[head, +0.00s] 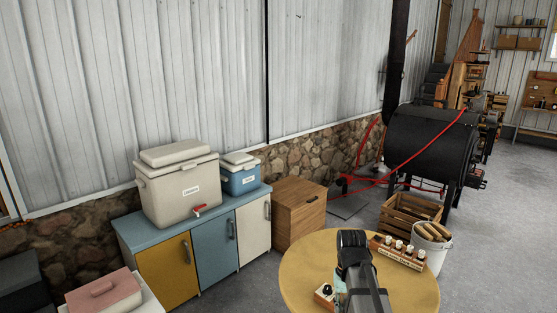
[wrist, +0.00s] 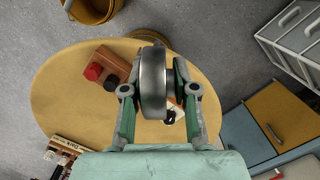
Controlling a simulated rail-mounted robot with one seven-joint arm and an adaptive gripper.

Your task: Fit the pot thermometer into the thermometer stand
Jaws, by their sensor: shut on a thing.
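My gripper (wrist: 155,92) is shut on a round metallic disc seen edge-on, which I take to be the pot thermometer (wrist: 153,80). It is held upright between the two green-sided fingers, above the round tan table. In the head view my gripper (head: 352,240) is over the table, and my arm mostly hides what it holds. A wooden block with a red and a black knob (wrist: 118,64) lies left of the fingers in the wrist view. A small black-and-white thing (wrist: 169,117) shows partly behind the disc. I cannot tell which piece is the thermometer stand.
A labelled wooden rack with several pale-topped pieces (head: 398,252) stands at the table's far right. The tan table (head: 300,262) has bare room to the left. A bucket (head: 433,245) and a wooden crate (head: 408,217) stand beyond; low cabinets (head: 210,250) stand left.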

